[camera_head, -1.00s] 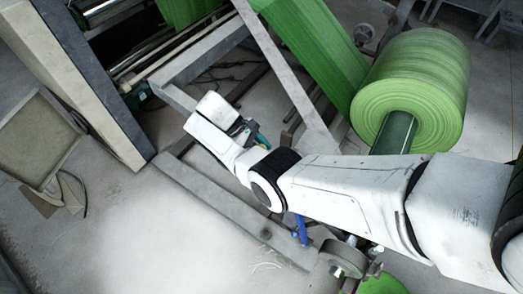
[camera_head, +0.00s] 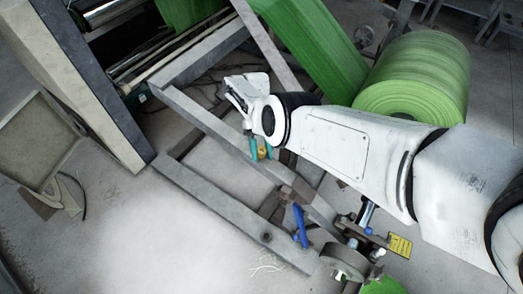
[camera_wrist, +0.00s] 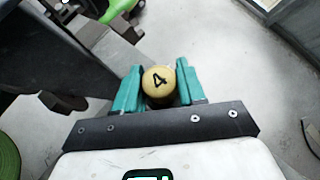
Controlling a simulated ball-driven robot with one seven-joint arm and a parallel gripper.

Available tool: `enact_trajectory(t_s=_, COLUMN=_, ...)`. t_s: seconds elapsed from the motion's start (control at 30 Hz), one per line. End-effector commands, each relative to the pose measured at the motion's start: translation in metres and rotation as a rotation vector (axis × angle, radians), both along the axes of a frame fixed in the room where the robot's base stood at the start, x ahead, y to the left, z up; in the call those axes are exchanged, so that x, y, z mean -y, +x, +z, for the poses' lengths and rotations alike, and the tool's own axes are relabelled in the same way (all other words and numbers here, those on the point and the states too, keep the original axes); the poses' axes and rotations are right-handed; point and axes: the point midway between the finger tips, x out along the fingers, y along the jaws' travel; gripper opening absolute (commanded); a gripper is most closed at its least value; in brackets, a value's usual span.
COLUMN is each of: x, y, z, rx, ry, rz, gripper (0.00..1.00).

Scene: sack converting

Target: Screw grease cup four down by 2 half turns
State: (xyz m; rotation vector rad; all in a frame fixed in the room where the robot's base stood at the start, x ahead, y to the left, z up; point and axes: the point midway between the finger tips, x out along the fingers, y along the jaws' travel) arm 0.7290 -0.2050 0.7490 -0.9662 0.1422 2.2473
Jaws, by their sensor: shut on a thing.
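Grease cup four (camera_wrist: 158,80) is a round brass-yellow cap with a black "4" on top. In the wrist view it sits between the teal fingers of my gripper (camera_wrist: 158,86), one on each side. My gripper is shut on it. In the head view the gripper (camera_head: 259,149) shows as small teal fingers below my white wrist, at a grey beam of the frame. A little of the cup (camera_head: 262,154) shows yellow there. The cup's lower part and its seat are hidden.
A large green roll (camera_head: 425,70) stands at the upper right, with a green web (camera_head: 318,45) beside it. A blue handle (camera_head: 300,226) stands on the frame at the lower middle. Grey beams (camera_head: 215,205) cross the floor. Open floor lies at the lower left.

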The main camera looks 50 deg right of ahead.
Motion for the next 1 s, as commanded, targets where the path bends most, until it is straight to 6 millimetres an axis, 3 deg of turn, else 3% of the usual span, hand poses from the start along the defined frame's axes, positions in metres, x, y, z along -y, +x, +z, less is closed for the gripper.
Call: enact_trajectory(t_s=1.0, x=-0.0024, y=-0.0014, z=0.0031, rx=-0.013, ry=0.227, rz=-0.929, gripper=0.10)
